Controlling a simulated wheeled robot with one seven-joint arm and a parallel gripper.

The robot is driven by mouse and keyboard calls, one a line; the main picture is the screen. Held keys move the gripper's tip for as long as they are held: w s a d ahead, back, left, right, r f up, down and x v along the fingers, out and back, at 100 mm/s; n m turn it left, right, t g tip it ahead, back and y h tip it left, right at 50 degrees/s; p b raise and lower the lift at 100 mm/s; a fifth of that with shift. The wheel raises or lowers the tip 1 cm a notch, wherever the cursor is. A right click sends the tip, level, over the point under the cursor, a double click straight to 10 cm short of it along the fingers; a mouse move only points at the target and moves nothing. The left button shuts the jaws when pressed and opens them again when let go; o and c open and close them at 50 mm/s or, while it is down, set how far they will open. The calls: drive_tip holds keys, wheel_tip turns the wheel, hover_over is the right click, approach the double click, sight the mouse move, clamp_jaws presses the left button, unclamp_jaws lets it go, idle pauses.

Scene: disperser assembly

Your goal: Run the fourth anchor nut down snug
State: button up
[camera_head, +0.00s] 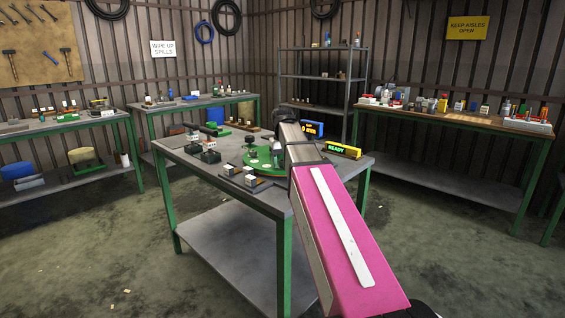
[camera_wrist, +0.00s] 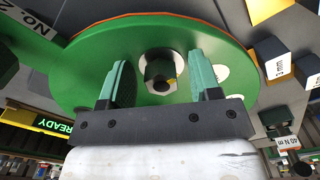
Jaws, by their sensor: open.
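A hex nut (camera_wrist: 160,72) sits on the green round plate (camera_wrist: 75,72) in the wrist view, with a dark stud end showing at its middle. My gripper (camera_wrist: 162,82) is open, with one teal finger on each side of the nut and a visible gap on both sides. Nothing is held. In the head view the green plate (camera_head: 262,160) lies on the middle table, and my pink arm hides its right part. My fingers and the nut are hidden there. I cannot tell how tightly the nut is seated.
Small labelled blocks (camera_head: 250,181) lie at the table's front edge, and dark tools (camera_head: 205,154) sit left of the plate. A labelled block (camera_wrist: 278,66) is right of the plate in the wrist view.

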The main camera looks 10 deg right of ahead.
drive_tip(key=c, duration=0.9)
drive_tip(key=shift+m, duration=0.4)
drive_tip(key=m, duration=0.3)
drive_tip(key=shift+a+m, duration=0.2)
drive_tip(key=shift+m, duration=0.2)
drive_tip(key=m, duration=0.5)
drive_tip(key=shift+w+a, duration=0.1)
drive_tip(key=shift+a, duration=0.05)
drive_tip(key=m, duration=0.5)
drive_tip(key=shift+w+a, duration=0.1)
drive_tip(key=shift+w, duration=0.05)
drive_tip(key=m, duration=0.5)
drive_tip(key=shift+w, duration=0.15)
